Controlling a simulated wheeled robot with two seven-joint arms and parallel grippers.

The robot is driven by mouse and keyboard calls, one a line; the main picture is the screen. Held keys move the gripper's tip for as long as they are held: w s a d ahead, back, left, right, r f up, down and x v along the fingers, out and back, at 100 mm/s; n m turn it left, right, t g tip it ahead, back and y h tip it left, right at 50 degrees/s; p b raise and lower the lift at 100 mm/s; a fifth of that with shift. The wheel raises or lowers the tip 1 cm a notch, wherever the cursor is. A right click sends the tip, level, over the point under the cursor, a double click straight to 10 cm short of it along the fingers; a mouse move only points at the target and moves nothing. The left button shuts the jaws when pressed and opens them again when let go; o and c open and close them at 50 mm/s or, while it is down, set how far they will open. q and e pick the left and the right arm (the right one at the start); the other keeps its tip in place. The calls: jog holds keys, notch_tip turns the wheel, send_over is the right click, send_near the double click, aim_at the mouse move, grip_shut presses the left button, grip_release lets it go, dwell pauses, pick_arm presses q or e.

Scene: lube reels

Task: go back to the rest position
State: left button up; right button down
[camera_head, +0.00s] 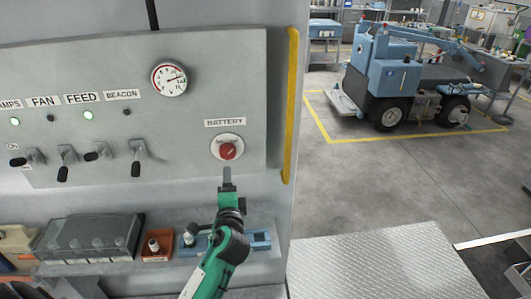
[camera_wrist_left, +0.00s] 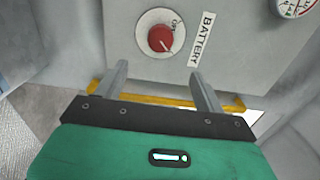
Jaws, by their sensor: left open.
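My left gripper (camera_head: 228,176) is in front of the grey panel, just below the red battery knob (camera_head: 228,151) in the head view. In the left wrist view my left gripper (camera_wrist_left: 159,78) has its two fingers spread with nothing between them. The red battery knob (camera_wrist_left: 161,39) sits on a round white plate beyond the fingertips, apart from them. The BATTERY label (camera_wrist_left: 202,38) is beside it. My right gripper is not in view.
The grey panel (camera_head: 205,70) carries several lever switches, lamps and a dial gauge (camera_head: 169,78). A shelf below holds a clear-lidded box (camera_head: 88,238) and an orange bin (camera_head: 157,246). A yellow strip (camera_head: 290,105) edges the panel. Open floor (camera_head: 355,185) and a blue vehicle (camera_head: 395,80) lie right.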

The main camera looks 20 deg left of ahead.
pick_arm(q)
jog(key=s+d+f+n+g+h, duration=0.35)
jog(key=s+f+n+g, duration=0.2)
jog(key=s+f, duration=0.55)
jog(key=s+d+f+n+g+h, duration=0.2)
jog(key=s+d+f+g+h, duration=0.15)
jog(key=s, duration=0.55)
jog(key=s+d+f+n+g+h, duration=0.25)
jog(key=s+d, duration=0.25)
jog(key=s, duration=0.4)
notch_tip(320, 180, down, 32)
jog(key=r+g+b, duration=0.1)
jog(key=g+b, duration=0.1)
jog(key=s+a+f, duration=0.1)
jog(key=s+f, duration=0.8)
jog(key=f, duration=0.2)
jog(key=s+a+f, duration=0.2)
jog(key=s+f, duration=0.8)
jog(key=f, duration=0.1)
jog(key=shift+s+a+f+m+g+b, duration=0.2)
jog(key=shift+a+m+g+b, duration=0.1)
jog(key=shift+g+b, duration=0.1)
